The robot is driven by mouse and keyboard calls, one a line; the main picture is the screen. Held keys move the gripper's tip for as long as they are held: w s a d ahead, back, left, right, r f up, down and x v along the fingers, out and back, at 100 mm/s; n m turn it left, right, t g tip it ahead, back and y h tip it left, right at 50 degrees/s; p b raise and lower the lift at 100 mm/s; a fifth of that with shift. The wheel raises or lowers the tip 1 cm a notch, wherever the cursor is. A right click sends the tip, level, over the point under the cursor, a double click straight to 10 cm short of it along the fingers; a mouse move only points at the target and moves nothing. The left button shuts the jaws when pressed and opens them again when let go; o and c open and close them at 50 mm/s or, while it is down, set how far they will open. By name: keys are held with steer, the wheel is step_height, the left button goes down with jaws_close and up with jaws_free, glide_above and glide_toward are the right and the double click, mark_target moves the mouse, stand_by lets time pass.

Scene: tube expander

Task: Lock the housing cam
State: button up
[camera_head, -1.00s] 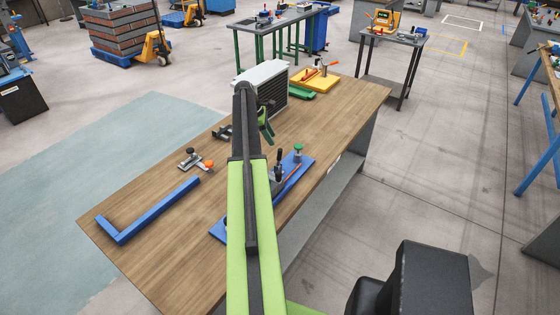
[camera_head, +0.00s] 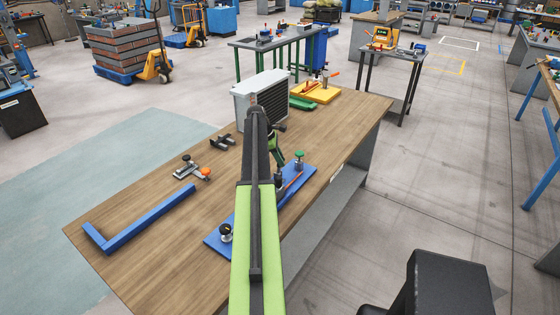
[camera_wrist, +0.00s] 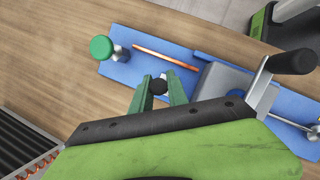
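A blue base plate (camera_head: 212,241) lies along the table's right side and shows large in the wrist view (camera_wrist: 120,72). It carries a green knob (camera_wrist: 101,47) on a silver post, a copper-coloured tube (camera_wrist: 166,54) and a grey housing block (camera_wrist: 222,86). A lever with a black handle (camera_wrist: 290,62) rises beside the block. My gripper (camera_wrist: 158,92) is over the plate with its green fingers apart.
A grey finned unit (camera_head: 245,105) stands behind the plate, with a yellow fixture (camera_head: 318,94) beyond it. A blue L-shaped bar (camera_head: 145,222) and a small clamp (camera_head: 188,170) lie to the left.

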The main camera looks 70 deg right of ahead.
jaws_close()
stand_by(1.0)
